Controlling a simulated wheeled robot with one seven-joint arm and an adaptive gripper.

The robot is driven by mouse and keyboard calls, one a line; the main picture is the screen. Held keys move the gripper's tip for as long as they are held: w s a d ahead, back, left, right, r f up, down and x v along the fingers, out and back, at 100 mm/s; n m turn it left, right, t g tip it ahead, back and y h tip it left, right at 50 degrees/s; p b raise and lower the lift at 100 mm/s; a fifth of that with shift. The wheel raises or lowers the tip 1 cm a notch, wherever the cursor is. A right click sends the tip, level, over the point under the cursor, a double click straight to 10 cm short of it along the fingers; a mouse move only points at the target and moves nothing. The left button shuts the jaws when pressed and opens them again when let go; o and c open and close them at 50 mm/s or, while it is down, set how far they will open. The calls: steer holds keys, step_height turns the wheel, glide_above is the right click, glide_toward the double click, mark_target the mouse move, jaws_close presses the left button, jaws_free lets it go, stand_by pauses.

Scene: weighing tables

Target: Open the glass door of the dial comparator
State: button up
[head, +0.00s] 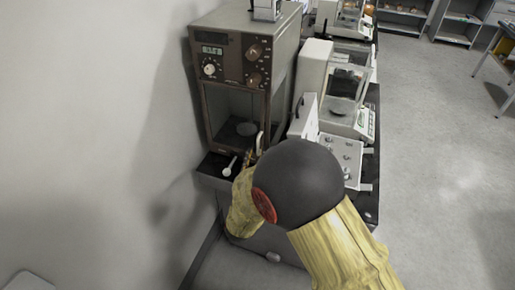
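The brown cabinet with knobs and a small display, which I take to be the dial comparator (222,72), stands at the left against the wall. Its glass door (222,112) is in the lower front, in a brown frame, and looks shut; a round pan shows behind it. My arm, with a dark round joint and yellow sleeves, reaches in front of the cabinet's lower right. My gripper (251,153) is near the lower right corner of the door, mostly hidden by my arm. A pale upright piece beside it may be the handle or a finger. Whether they touch cannot be told.
A small white spoon-like thing (229,167) lies on the dark ledge before the cabinet. White balances with glass cases (345,90) stand to the right on the same table. The grey floor (440,150) at right is open. Shelves (460,25) stand at the back.

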mark_target(258, 148)
steer(key=shift+w+d+b, duration=0.2)
steer(key=shift+w+b, duration=0.05)
steer(key=shift+w, duration=0.9)
steer(key=shift+w+d+b, duration=0.2)
steer(key=shift+w+b, duration=0.05)
steer(key=shift+w, duration=0.85)
jaws_close()
